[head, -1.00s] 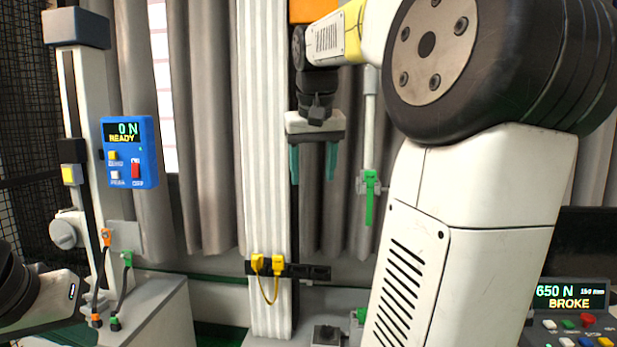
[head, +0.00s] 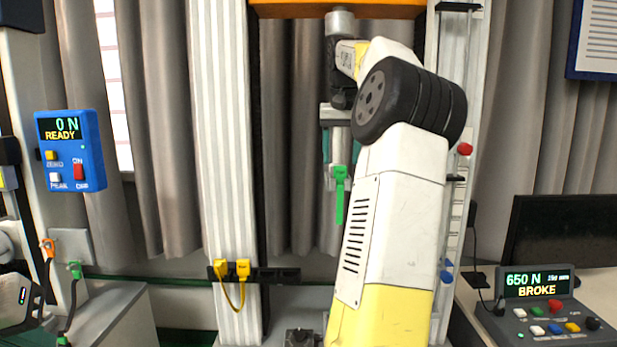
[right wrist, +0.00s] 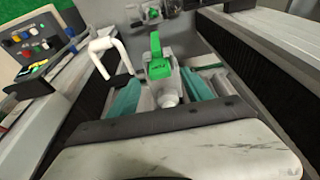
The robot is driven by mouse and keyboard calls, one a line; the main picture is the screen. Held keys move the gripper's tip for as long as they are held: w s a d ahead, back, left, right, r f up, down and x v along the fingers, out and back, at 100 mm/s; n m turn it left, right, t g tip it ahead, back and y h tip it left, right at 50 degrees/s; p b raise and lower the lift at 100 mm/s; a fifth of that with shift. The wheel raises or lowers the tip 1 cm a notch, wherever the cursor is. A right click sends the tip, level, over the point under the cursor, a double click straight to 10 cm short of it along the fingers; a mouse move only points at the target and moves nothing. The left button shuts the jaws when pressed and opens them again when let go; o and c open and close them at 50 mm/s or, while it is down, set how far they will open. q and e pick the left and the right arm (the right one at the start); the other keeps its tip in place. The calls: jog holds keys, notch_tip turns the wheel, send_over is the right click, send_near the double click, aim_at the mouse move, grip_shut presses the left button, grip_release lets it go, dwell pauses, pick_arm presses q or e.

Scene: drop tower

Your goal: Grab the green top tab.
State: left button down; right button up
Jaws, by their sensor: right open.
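The green top tab (head: 340,195) hangs straight down below a pale grip on the rod under the orange crosshead (head: 340,10). In the right wrist view the green tab (right wrist: 157,58) stands out past the grip body. My right gripper (head: 338,150) is open, level with the grip and above the hanging tab's lower end. In the right wrist view its teal fingers lie to either side of the grip (right wrist: 166,92), apart from it, with nothing held. My right arm hides part of the right finger in the head view. No left fingers show.
A blue box (head: 70,150) reads 0 N READY. A console (head: 545,310) at the lower right reads 650 N BROKE. Grey curtains hang behind.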

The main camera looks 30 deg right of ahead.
jog(key=shift+x, duration=1.2)
grip_shut()
jog(key=shift+r, duration=0.15)
